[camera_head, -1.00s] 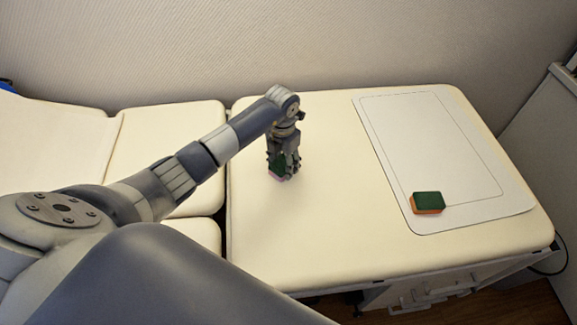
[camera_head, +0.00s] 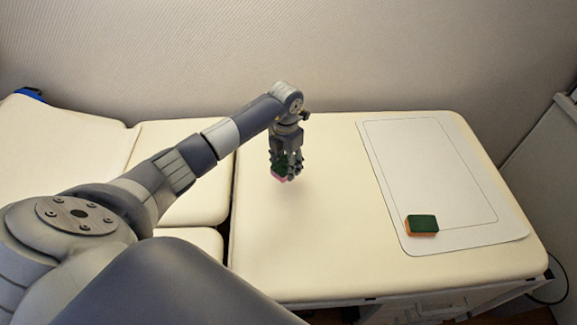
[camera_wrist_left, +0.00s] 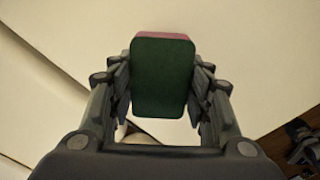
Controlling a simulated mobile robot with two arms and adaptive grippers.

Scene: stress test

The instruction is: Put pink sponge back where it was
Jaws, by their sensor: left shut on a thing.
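The pink sponge, with a dark green top, is in my left gripper (camera_head: 286,168). Its pink side shows low between the fingers in the head view (camera_head: 279,178). In the left wrist view the sponge (camera_wrist_left: 162,78) sits between both fingers, green face toward the camera and a pink strip at its far edge. My left gripper is shut on it, over the cream padded table (camera_head: 310,240). Whether the sponge touches the table is hard to tell. My right gripper is not in view.
An orange sponge with a green top (camera_head: 422,225) lies on the near left corner of a white mat (camera_head: 425,160) with a thin outlined rectangle. The table between my gripper and the mat is clear. A wall (camera_head: 400,50) stands behind.

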